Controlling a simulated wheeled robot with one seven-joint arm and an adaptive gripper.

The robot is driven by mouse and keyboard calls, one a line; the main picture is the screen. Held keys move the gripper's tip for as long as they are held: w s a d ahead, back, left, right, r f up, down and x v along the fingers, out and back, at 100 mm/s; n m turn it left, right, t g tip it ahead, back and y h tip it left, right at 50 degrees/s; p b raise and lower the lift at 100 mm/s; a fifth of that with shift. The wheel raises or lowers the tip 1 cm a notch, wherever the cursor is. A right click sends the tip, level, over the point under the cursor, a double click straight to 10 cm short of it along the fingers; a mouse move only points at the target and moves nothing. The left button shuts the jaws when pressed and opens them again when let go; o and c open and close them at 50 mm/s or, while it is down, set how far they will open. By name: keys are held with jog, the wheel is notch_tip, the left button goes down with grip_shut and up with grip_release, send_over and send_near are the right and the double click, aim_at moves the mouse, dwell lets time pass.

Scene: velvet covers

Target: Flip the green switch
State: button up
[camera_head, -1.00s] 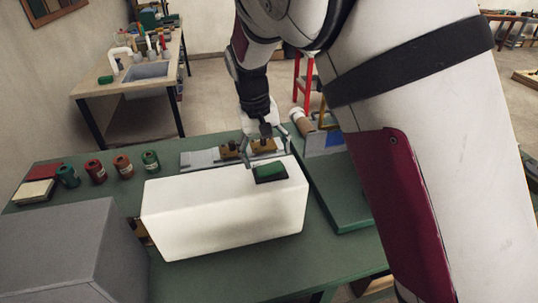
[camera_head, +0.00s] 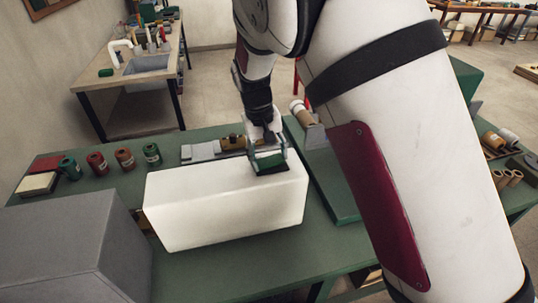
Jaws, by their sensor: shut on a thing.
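The green switch (camera_head: 268,160) is a dark green rocker set in a black frame on the top of a white box (camera_head: 225,208), near the box's right end. My gripper (camera_head: 268,154) is over the switch, coming from behind it, with one finger at the left side and one at the right side of the green part. It is shut on the switch. The rocker's near edge looks raised from the frame, with dark frame visible below it. The wrist hides part of what lies behind the switch.
A grey box (camera_head: 70,250) stands at the front left of the green table (camera_head: 215,275). Several spools (camera_head: 97,162) stand at the back left. A green-based machine (camera_head: 335,190) stands to the right.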

aim_at(274, 158)
jog(key=shift+w+d+f+y+b, duration=0.1)
jog(key=shift+d+y+b, duration=0.15)
jog(key=shift+y+b, duration=0.25)
jog(key=shift+g+y+b, duration=0.3)
jog(key=shift+y+b, duration=0.25)
jog(key=shift+y, duration=0.15)
jog(key=o, duration=1.2)
jog(key=shift+c, duration=0.2)
notch_tip(274, 158, up, 12)
jog(key=shift+d, duration=0.4)
